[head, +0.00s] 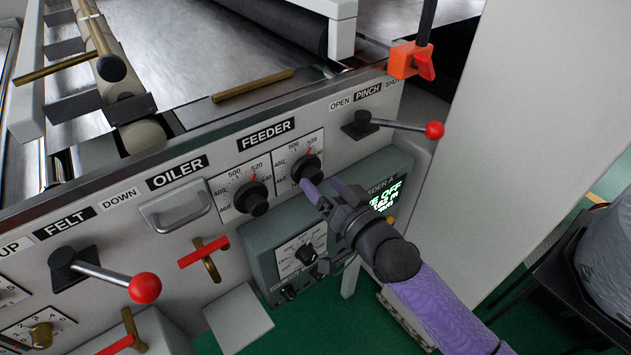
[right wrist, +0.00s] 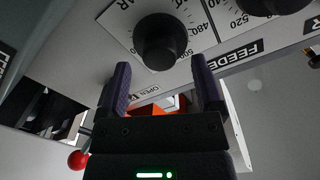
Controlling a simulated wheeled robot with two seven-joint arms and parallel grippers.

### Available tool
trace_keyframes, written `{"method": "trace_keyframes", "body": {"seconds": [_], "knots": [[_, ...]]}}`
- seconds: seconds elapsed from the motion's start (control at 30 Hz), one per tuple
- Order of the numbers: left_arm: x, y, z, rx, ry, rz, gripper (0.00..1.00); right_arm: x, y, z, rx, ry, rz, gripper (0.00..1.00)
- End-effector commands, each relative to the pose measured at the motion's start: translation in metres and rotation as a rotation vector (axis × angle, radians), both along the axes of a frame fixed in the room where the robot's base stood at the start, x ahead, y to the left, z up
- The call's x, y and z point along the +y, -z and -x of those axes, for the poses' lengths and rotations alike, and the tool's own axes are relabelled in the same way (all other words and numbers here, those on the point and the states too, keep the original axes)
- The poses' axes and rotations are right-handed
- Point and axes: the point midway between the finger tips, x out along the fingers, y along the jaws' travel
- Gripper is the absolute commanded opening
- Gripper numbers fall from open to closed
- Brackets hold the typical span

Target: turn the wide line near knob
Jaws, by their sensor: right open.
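Two black round knobs sit on white dial plates under the FEEDER label (head: 266,134): a left knob (head: 252,199) and a right knob (head: 306,168). I cannot read which one is the wide line near knob. My right gripper (head: 320,188) is open and empty just below the right knob, its fingers pointing up at the panel. In the right wrist view the right knob (right wrist: 160,42) stands ahead of the gap between the open fingers (right wrist: 159,76), apart from them. The left knob (right wrist: 280,5) is cut off at the top edge there. My left gripper is out of view.
A PINCH lever with a red ball (head: 434,130) juts out to the right of the knobs. A grey control box (head: 290,225) with a lit display lies behind my right gripper. A FELT lever (head: 144,288) and a handle (head: 178,209) are farther left.

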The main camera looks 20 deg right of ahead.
Motion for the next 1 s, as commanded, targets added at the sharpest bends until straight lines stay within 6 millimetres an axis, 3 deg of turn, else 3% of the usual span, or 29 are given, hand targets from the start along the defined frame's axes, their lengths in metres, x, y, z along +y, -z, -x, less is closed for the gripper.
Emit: {"method": "trace_keyframes", "body": {"seconds": [0.13, 0.43, 0.83, 1.0], "knots": [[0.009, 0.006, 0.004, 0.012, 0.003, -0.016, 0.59, 0.005, 0.001, -0.016, 0.0, 0.0, 0.001, 0.84], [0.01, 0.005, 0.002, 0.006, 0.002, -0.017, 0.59, 0.006, 0.0, -0.019, 0.001, 0.0, 0.001, 0.84], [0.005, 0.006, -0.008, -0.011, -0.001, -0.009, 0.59, 0.006, 0.0, -0.019, 0.001, 0.0, 0.001, 0.0], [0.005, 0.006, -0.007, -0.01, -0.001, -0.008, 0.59, 0.006, 0.0, -0.019, -0.001, 0.001, 0.006, 0.0]]}}
